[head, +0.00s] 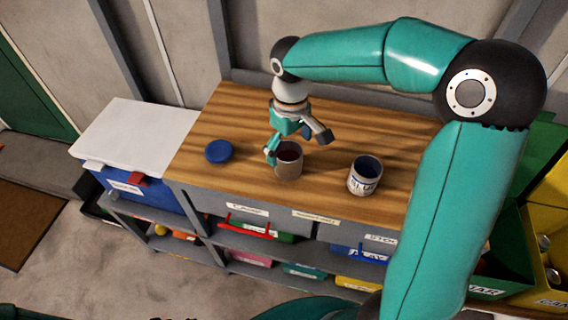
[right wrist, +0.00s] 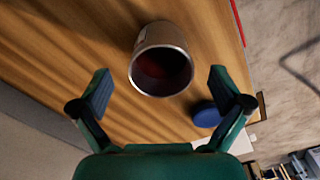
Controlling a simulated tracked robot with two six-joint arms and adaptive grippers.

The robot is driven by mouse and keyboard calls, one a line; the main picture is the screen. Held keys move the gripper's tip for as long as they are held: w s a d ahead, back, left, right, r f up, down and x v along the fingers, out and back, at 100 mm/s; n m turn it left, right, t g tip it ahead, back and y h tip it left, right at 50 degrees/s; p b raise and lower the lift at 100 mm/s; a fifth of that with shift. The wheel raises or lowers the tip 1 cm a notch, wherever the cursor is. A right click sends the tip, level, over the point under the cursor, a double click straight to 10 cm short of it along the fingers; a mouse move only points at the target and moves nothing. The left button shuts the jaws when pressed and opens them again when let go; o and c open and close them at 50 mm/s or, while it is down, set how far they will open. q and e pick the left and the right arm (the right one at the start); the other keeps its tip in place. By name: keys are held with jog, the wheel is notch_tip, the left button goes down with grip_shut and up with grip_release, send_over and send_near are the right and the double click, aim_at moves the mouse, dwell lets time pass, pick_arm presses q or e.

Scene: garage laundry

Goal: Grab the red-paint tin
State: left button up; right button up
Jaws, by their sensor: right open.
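The red-paint tin (head: 289,167) is an open grey metal tin on the wooden worktop. Dark red shows inside it in the right wrist view (right wrist: 161,70). My right gripper (head: 297,143) is open just above and behind the tin in the head view. In the right wrist view its spread fingers (right wrist: 160,84) lie to either side of the tin's mouth, with gaps on both sides. I cannot tell whether they reach down past the rim. The left gripper is not in view.
A second open tin, with blue inside (head: 365,176), stands to the right on the worktop (head: 235,115). A blue lid (head: 218,152) lies to the left, also seen in the right wrist view (right wrist: 207,115). A blue cooler with a white lid (head: 135,135) adjoins the left end.

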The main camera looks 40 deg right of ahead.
aim_at(288, 159)
notch_tip(288, 159, down, 4)
jog(key=shift+w+a+f, duration=0.1)
jog(key=shift+f, duration=0.1)
jog(key=shift+c, duration=0.3)
jog(key=c, duration=1.3)
jog(key=shift+r, duration=0.2)
